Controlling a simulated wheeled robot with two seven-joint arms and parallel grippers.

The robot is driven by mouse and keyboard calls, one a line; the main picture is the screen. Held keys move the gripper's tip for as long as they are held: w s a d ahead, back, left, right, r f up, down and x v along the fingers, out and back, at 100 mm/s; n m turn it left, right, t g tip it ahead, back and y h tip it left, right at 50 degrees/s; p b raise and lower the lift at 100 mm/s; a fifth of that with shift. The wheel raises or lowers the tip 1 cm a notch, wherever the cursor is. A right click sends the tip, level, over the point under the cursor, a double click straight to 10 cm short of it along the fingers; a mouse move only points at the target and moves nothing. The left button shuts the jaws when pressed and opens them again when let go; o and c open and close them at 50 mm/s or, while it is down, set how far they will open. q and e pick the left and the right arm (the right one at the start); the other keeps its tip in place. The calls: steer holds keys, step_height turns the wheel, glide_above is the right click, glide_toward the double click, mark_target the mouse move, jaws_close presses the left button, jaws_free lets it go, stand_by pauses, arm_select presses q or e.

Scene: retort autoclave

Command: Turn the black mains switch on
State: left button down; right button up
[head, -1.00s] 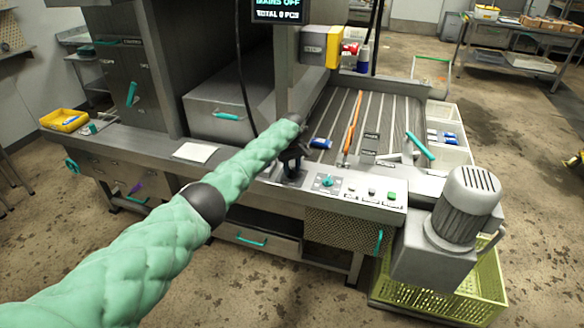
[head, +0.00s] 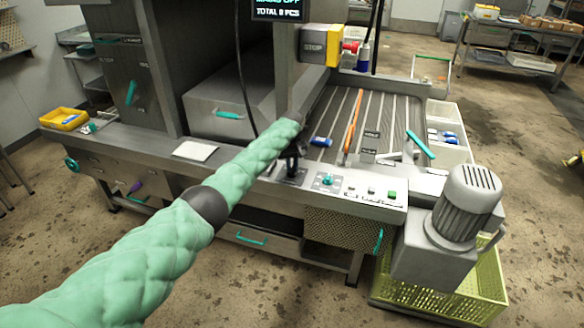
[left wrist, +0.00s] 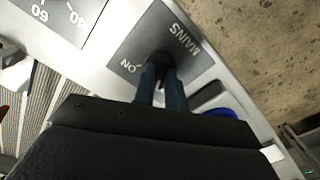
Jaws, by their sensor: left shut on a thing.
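The black mains switch (left wrist: 160,58) sits on a dark plate (left wrist: 186,25) marked MAINS and ON in the left wrist view. My left gripper (left wrist: 162,72) is over it with its two fingers shut on the switch, and they hide most of it. In the head view the left gripper (head: 292,165) is at the control panel's left end, its fingers pointing down at the plate. The screen (head: 278,10) at the top reads MAINS OFF. My right gripper is not in view.
Right of the mains plate, the panel carries a teal dial (head: 327,180) and a green button (head: 392,195). Behind is a ribbed bed (head: 385,110) with an orange rod (head: 353,122). A grey motor (head: 465,205) stands at the right.

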arm_select(q)
steer(key=shift+d+m, duration=0.1)
steer(key=shift+m, duration=0.9)
steer(key=m, duration=0.2)
steer(key=shift+m+b, duration=0.3)
steer(key=m, duration=0.2)
steer(key=shift+m, duration=0.4)
steer(key=m, duration=0.3)
steer(key=shift+m+b, duration=0.3)
steer(key=shift+b, duration=0.1)
steer(key=shift+m, duration=2.1)
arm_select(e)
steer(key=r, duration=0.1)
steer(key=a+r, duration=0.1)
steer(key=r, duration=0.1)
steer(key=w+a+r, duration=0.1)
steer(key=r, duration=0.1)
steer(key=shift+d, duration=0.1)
